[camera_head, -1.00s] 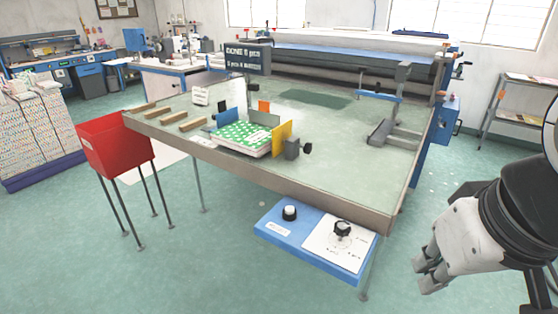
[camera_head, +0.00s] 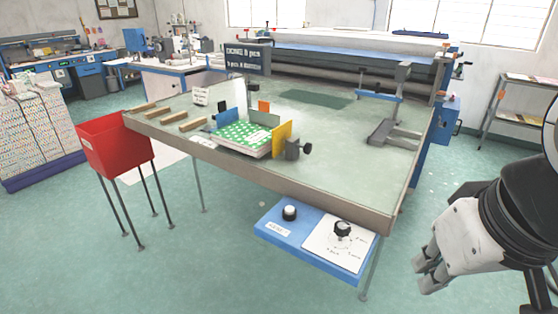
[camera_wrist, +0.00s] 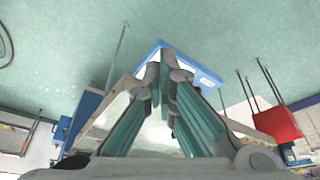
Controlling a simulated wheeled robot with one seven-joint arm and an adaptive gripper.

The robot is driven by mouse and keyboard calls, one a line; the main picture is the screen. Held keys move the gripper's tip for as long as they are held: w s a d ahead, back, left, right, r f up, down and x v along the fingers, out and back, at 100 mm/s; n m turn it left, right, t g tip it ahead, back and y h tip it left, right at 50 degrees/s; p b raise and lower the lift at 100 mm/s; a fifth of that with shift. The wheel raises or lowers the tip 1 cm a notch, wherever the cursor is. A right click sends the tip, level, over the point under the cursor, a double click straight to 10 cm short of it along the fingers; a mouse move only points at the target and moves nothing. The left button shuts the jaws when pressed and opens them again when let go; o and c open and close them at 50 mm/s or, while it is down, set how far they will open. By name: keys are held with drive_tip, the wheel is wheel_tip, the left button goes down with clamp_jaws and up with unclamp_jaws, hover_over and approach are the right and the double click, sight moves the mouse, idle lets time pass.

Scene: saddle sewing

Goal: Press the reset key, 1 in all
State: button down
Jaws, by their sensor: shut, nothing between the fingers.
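A blue control panel (camera_head: 268,238) juts out below the front edge of the work table. On its left part sits a round, white-topped button (camera_head: 289,212) with a dark base, and a small white label (camera_head: 278,229) in front of it. The label's print is too small to read surely. A black rotary knob (camera_head: 343,229) stands on the white plate (camera_head: 325,250) to its right. My gripper (camera_head: 424,279) is shut and empty, to the right of the panel and apart from it. In the wrist view the fingers (camera_wrist: 166,72) overlap the blue panel (camera_wrist: 196,67), hiding part of it.
The table (camera_head: 325,125) holds a green dotted stack (camera_head: 243,136) between coloured guides, and wooden strips (camera_head: 182,117). A dark display (camera_head: 245,57) stands behind. A red bin (camera_head: 115,145) is at left. The floor between my gripper and the panel looks clear.

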idle(0.3)
drive_tip(key=w+d+r+n+t+h+p, duration=0.1)
drive_tip(key=w+r+n+h+p, duration=0.1)
drive_tip(key=w+n, duration=0.65)
drive_tip(key=n+t+y+p, duration=0.35)
drive_tip(key=n+y, duration=0.35)
drive_tip(key=n, duration=1.8)
hover_over(293, 208)
wheel_tip(293, 208, down, 12)
drive_tip(key=shift+a+m+g+p, duration=0.1)
drive_tip(key=shift+m+g+p, duration=0.15)
drive_tip(key=shift+g+p, duration=0.15)
drive_tip(key=shift+f, duration=0.1)
wheel_tip(293, 208, down, 7)
drive_tip(key=b, duration=0.6)
drive_tip(key=shift+w+f, duration=0.15)
drive_tip(key=shift+f+b, duration=0.6)
drive_tip(key=shift+f, duration=0.15)
